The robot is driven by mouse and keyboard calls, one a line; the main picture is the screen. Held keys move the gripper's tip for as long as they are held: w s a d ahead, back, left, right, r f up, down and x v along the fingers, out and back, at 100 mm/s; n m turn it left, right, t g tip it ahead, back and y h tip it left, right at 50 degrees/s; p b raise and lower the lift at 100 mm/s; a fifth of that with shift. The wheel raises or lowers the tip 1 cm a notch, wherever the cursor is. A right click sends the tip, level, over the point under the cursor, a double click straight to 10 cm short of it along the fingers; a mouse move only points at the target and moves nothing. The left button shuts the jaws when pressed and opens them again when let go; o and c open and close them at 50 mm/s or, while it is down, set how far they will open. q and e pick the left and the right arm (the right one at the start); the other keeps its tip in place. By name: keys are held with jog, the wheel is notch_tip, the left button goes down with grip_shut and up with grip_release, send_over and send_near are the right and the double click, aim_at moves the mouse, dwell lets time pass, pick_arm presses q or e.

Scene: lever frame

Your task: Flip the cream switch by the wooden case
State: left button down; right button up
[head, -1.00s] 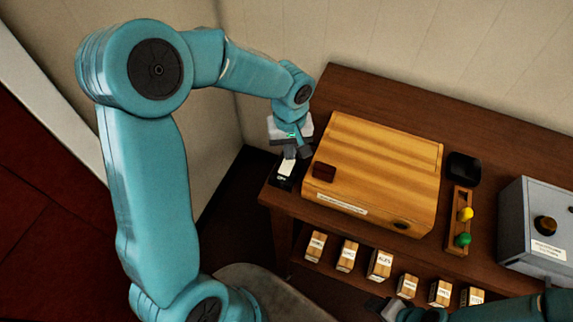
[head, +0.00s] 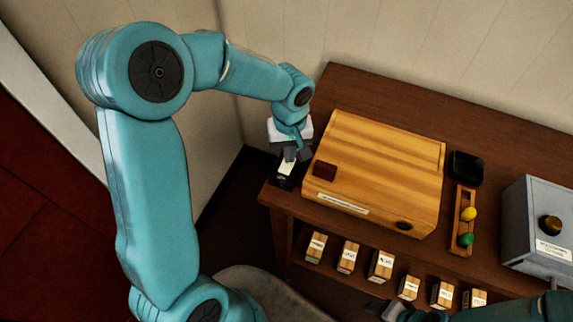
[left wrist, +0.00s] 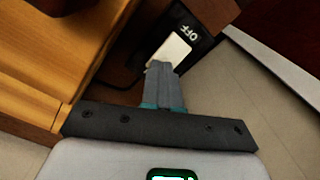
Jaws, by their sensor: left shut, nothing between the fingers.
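The cream switch (head: 287,168) is a pale rocker on a black plate at the table's left corner, left of the wooden case (head: 375,170). In the left wrist view the cream rocker (left wrist: 172,50) shows the word OFF beside its far end. My left gripper (head: 295,155) is shut and empty, over the case-side end of the switch. In the left wrist view its fingertips (left wrist: 161,68) overlap the rocker's near edge; I cannot tell if they touch. My right gripper (head: 385,309) shows only partly at the bottom; its jaws are unclear.
Right of the case are a black cup-like holder (head: 466,168), a wooden tray (head: 461,230) with yellow and green balls, and a grey box (head: 533,225) with a round knob. Several small labelled wooden blocks (head: 381,266) stand on a lower level in front.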

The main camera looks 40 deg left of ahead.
pick_arm(q)
jog(key=shift+f, duration=0.25)
jog(key=shift+r, duration=0.1)
jog(key=shift+r+p, duration=1.75)
jog(key=shift+r, duration=1)
jog(key=shift+r+p, duration=0.45)
jog(key=shift+r, duration=0.35)
jog(key=shift+f, duration=0.1)
